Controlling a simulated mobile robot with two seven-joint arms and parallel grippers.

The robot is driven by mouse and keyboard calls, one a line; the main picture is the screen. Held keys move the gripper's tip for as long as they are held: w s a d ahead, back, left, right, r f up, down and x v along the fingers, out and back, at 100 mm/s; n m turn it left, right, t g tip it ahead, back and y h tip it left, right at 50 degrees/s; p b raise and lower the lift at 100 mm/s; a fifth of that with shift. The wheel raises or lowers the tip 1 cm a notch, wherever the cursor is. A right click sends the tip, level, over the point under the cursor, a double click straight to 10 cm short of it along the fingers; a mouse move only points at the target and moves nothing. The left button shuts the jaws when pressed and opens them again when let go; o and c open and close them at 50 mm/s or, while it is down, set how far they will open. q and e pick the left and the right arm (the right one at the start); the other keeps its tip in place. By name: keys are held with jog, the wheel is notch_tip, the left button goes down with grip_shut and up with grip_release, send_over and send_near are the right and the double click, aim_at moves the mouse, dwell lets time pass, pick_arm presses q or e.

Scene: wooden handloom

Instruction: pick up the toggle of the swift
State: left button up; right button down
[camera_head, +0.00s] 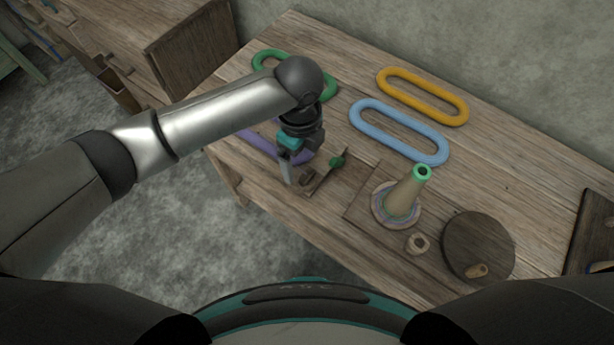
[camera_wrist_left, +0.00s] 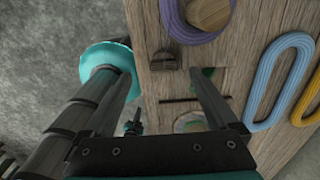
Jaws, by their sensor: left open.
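A small dark brown wooden piece (camera_head: 307,177), apparently the toggle, lies near the table's front edge. In the left wrist view it is the small brown block (camera_wrist_left: 164,61), just below the purple loop and a round wooden post. My left gripper (camera_head: 297,180) points down right beside it. It is open, and the wrist view shows its jaws (camera_wrist_left: 165,80) apart with the block in line with the gap between them. Whether a finger touches the block cannot be told. My right gripper is not in view.
A green knob (camera_head: 337,162) is close on the right. Blue (camera_head: 398,131), yellow (camera_head: 422,96), green (camera_head: 262,62) and purple (camera_head: 245,143) loops lie on the table.

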aim_at(307, 175)
pick_arm(q)
jog(key=shift+s+d+f+b, duration=0.1)
jog(key=shift+d+f+b, duration=0.2)
jog(key=shift+f, duration=0.7)
jog(key=shift+w+d+f+b, duration=0.1)
jog(key=shift+f+b, duration=0.3)
jog(key=shift+f, duration=0.65)
jog(key=shift+s+d+f+b, duration=0.1)
jog(key=shift+d+f+b, duration=0.2)
jog(key=shift+f, duration=0.7)
jog(key=shift+a, duration=0.1)
jog(key=shift+c, duration=0.2)
jog(key=c, duration=1.4)
